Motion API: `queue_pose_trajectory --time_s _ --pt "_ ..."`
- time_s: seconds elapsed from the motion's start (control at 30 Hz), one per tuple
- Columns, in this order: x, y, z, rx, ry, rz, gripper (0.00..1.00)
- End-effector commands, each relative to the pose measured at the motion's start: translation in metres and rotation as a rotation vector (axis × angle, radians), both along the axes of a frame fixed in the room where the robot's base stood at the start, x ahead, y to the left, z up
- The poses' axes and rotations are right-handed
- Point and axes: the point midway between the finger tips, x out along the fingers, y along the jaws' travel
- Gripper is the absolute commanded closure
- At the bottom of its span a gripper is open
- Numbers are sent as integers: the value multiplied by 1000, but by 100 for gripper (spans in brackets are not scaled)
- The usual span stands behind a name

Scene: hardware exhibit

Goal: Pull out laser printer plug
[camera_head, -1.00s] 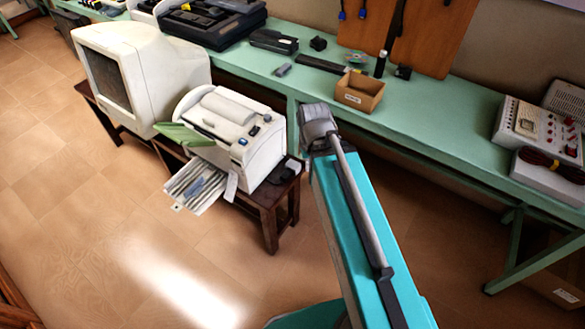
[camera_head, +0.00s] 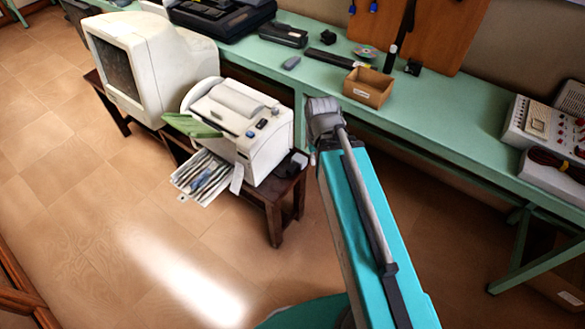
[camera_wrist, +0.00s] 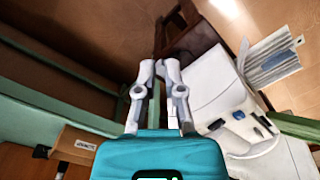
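The white laser printer (camera_head: 262,140) sits on a dark wooden stool (camera_head: 274,198), with a green flap and papers at its front. Part of the printer shows at the right of the wrist view (camera_wrist: 212,88). A small dark block (camera_head: 298,161) is at the stool's right end, beside the printer; I cannot tell whether it is the plug. No plug can be made out clearly.
A bulky white monitor (camera_head: 147,68) stands left of the printer. A long green bench (camera_head: 450,118) runs behind, carrying a cardboard box (camera_head: 368,88), small devices and an instrument panel (camera_head: 540,122) at right. Tiled floor (camera_head: 110,225) is open in front of the stool.

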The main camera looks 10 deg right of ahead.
Motion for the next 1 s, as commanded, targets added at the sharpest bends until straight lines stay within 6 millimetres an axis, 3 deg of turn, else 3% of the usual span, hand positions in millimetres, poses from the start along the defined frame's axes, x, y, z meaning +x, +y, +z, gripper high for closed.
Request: queue_pose_trajectory --time_s 0.03,0.3,1.0 --pt "2 0 -2 0 0 -4 70" --pt "31 4 -30 0 0 -90 20" --pt "174 29 -154 1 0 -601 20"
